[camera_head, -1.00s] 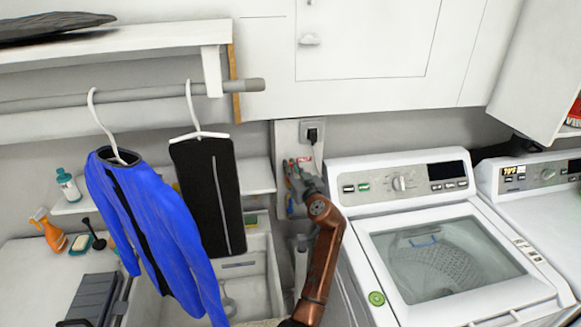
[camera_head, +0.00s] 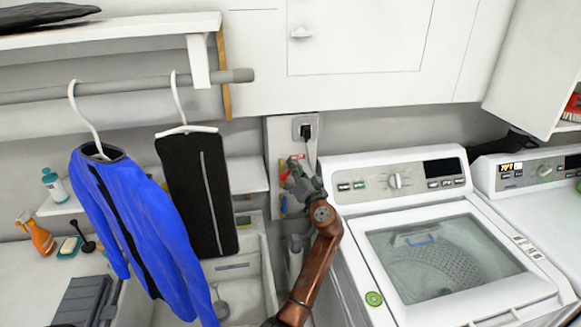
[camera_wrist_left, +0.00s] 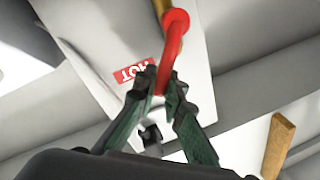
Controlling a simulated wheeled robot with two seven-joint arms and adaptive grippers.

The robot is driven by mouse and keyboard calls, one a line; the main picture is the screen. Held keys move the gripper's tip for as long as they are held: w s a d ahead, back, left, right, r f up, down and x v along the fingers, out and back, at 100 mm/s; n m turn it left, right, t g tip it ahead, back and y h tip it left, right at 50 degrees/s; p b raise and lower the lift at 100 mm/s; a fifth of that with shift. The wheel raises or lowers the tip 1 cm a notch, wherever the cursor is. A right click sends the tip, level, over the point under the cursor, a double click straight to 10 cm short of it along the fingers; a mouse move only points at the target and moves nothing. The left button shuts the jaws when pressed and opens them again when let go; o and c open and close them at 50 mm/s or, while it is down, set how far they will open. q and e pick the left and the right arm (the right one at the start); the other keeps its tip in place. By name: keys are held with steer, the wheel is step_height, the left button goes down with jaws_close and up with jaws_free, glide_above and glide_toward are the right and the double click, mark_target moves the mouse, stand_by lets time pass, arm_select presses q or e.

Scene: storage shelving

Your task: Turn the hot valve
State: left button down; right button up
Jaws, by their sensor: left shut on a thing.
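The hot valve's red handle (camera_wrist_left: 173,45) shows in the left wrist view, running down from a brass-coloured stem between my fingers. A red "HOT" label (camera_wrist_left: 133,71), upside down in this view, is on the white panel beside it. My left gripper (camera_wrist_left: 163,82) is shut on the red handle. In the head view my left gripper (camera_head: 290,172) is at the wall panel (camera_head: 275,132), just below the power plug. It hides most of the valve there. The small red label (camera_head: 297,157) shows just above it. My right gripper is not in view.
A washing machine (camera_head: 350,165) stands right of my arm. A blue jacket (camera_head: 150,225) and a black garment (camera_head: 195,190) hang at the left, over a sink (camera_head: 268,275). A power plug (camera_head: 305,131) and its cord are close above my gripper.

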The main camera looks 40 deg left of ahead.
arm_select(q)
step_height(320, 180, down, 6)
steer(key=w+d+m+t+h+p, duration=0.1)
steer(key=w+d+m+t, duration=0.1)
steer(key=m, duration=1.1)
steer(key=shift+r+t, duration=0.15)
steer(key=shift+t, duration=0.45)
steer(key=c, duration=2)
jaws_free()
steer(key=v, duration=1.1)
steer(key=shift+s+d, duration=0.3)
